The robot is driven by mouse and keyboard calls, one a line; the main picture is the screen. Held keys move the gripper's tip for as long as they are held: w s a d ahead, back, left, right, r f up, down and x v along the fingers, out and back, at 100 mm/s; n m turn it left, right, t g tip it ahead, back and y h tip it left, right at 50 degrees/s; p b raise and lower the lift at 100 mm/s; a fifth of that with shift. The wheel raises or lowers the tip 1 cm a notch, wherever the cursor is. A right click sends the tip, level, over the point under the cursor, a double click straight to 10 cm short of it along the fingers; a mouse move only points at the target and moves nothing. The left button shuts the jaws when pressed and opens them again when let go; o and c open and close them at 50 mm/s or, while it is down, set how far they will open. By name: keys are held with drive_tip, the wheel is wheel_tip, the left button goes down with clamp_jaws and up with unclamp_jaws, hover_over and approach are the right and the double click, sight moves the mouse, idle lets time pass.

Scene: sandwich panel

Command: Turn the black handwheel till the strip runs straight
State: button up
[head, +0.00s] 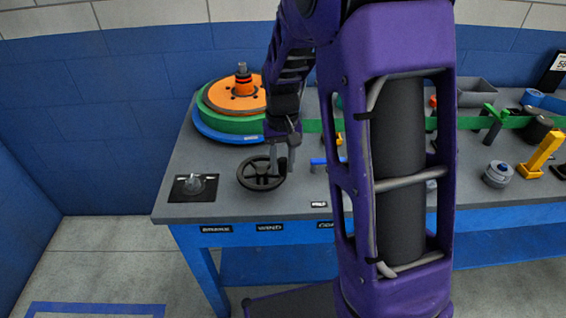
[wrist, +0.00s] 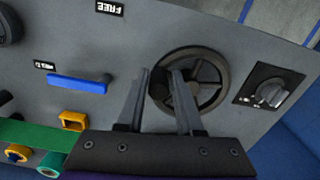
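The black handwheel (head: 255,183) lies flat on the grey bench top near its left front, above the "WIND" label. It also shows in the wrist view (wrist: 219,75), with spokes and a dark upright knob (wrist: 160,93) near its rim. My gripper (head: 283,164) points down at the right side of the wheel. In the wrist view its fingertips (wrist: 160,71) are apart, one on each side of the knob; I cannot tell whether they press on it. The green strip (head: 312,126) runs from the coil stack (head: 222,124) behind my arm and reappears at right (head: 518,122).
A dial on a black plate (head: 194,187) sits left of the wheel, above the "BRAKE" label. A blue bar handle (wrist: 78,83) is on the other side. Yellow and green guides (head: 540,155) and a grey bin (head: 477,92) stand at right. My purple column hides the bench middle.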

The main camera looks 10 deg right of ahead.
drive_tip(key=shift+o, duration=1.3)
wheel_tip(320, 180, up, 17)
drive_tip(key=p, duration=0.2)
drive_tip(key=shift+r, duration=0.2)
drive_tip(key=shift+w, duration=0.1)
